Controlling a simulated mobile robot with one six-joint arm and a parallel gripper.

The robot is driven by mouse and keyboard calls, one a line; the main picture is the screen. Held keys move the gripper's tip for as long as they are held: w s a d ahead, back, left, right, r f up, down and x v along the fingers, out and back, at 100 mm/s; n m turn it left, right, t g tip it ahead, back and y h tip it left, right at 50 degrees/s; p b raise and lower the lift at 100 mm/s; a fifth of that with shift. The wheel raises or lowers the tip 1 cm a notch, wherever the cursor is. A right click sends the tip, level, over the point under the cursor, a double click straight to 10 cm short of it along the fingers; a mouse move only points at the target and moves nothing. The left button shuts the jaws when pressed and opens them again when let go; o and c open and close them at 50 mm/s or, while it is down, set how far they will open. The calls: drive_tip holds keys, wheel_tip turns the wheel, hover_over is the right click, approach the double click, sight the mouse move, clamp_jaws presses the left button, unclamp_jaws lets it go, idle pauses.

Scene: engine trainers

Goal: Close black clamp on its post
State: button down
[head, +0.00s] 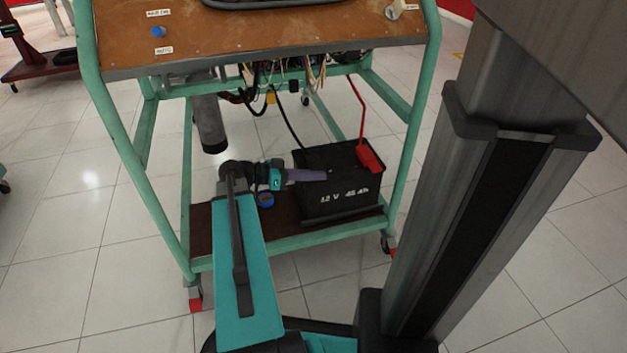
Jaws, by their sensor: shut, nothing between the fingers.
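The black battery (338,205), marked "12 V 45 Ah", stands on the lower shelf of a green-framed engine trainer. A black cable (287,122) hangs from the trainer down to the battery's far left top. I cannot make out the black clamp or its post; they may blend into the dark top or be hidden by my gripper. A red clamp (370,157) with a red cable sits at the battery's right top edge.
The brown trainer panel (270,35) overhangs the shelf, with loose wires below it. A grey cylinder (209,125) hangs at the left. Green frame legs (187,170) flank the shelf (290,238). A blue round item (266,199) shows beside my wrist.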

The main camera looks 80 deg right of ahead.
drive_tip(key=shift+a+f, duration=0.15)
drive_tip(key=shift+f, duration=0.2)
wheel_tip(320, 180, up, 5)
drive_tip(key=p, duration=0.2)
drive_tip(key=p+v, duration=0.3)
drive_tip(key=v, duration=0.6)
drive_tip(key=shift+w+a, duration=0.3)
drive_tip(key=shift+a, duration=0.15)
